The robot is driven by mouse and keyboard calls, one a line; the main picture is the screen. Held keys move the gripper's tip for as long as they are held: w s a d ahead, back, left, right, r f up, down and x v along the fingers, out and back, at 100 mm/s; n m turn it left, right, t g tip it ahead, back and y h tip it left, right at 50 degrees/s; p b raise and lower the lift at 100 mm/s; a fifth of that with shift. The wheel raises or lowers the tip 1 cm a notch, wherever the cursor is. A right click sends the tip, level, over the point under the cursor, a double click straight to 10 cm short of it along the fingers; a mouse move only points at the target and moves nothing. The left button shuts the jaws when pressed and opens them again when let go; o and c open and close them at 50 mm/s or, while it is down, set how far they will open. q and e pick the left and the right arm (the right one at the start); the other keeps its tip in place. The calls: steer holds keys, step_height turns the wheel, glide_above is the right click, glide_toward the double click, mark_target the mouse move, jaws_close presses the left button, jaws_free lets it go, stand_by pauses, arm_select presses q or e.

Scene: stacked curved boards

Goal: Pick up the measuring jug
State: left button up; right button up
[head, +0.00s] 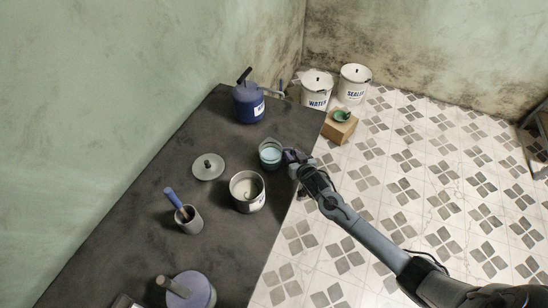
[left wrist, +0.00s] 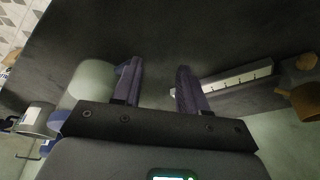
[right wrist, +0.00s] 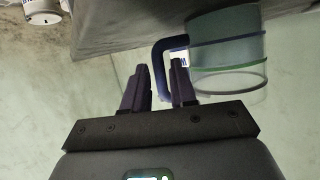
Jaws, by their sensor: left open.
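The measuring jug (head: 270,155) is a clear round vessel with pale blue contents, near the right edge of the dark worktop in the head view. In the right wrist view the jug (right wrist: 226,55) appears inverted, with a dark blue handle. My right gripper (head: 290,157) is at the jug's right side. In the right wrist view its fingers (right wrist: 160,85) are close on both sides of the handle. I cannot tell whether the jug's base touches the worktop. My left gripper (left wrist: 156,80) is open and empty, seen only in the left wrist view.
An open can (head: 247,191) stands just in front of the jug. A grey lid (head: 208,167) lies left, and a blue container (head: 248,103) stands behind. A pot with a brush (head: 189,219) and a purple-lidded tin (head: 191,291) are nearer. Labelled buckets (head: 317,88) stand on the floor.

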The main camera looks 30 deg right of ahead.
steer(key=shift+x, duration=1.1)
steer(key=shift+c, duration=0.3)
jaws_close()
steer(key=shift+r, duration=0.3)
